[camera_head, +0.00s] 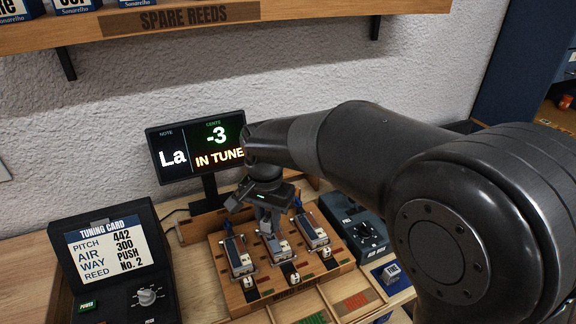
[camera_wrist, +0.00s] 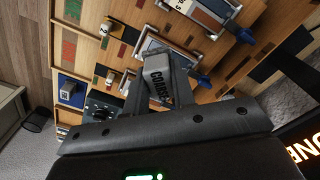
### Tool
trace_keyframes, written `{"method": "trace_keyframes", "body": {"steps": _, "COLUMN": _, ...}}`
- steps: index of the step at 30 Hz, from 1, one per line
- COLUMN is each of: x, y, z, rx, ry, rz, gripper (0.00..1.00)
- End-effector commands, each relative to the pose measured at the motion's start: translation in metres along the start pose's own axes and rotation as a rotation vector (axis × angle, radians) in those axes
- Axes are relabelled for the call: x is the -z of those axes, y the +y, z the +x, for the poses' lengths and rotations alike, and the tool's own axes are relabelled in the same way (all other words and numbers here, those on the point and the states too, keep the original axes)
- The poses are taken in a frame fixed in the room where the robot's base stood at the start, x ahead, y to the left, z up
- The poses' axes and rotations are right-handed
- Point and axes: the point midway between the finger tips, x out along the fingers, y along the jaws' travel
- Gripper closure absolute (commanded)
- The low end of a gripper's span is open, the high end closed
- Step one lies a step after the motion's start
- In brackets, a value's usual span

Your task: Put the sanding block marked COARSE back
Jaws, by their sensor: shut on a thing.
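My gripper (camera_head: 268,222) is shut and points down over the wooden board (camera_head: 225,270) in the head view. In the wrist view a grey block marked COARSE (camera_wrist: 158,75) sits between the two fingers of my gripper. In the head view the fingers mostly hide this block. The fingers are above the middle one of three metal-and-blue units on the board. I cannot tell whether the block touches it.
A tuner screen (camera_head: 200,148) reading La, -3, IN TUNE stands close behind my gripper. A tuning card box (camera_head: 110,255) is at the left. A dark control box (camera_head: 352,228) is at the right. The SPARE REEDS shelf (camera_head: 290,22) hangs above.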

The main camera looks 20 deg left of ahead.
Motion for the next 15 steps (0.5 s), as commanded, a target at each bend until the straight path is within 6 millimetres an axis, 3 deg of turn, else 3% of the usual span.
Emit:
{"method": "trace_keyframes", "body": {"steps": 8, "x": 0.006, "y": 0.007, "z": 0.001, "rx": 0.0, "ry": 0.0, "rz": 0.013, "gripper": 1.0}}
{"method": "trace_keyframes", "body": {"steps": 11, "x": 0.02, "y": 0.025, "z": 0.002, "rx": -0.001, "ry": 0.0, "rz": 0.048, "gripper": 1.0}}
{"method": "trace_keyframes", "body": {"steps": 15, "x": 0.05, "y": 0.071, "z": 0.006, "rx": -0.002, "ry": 0.001, "rz": 0.127, "gripper": 1.0}}
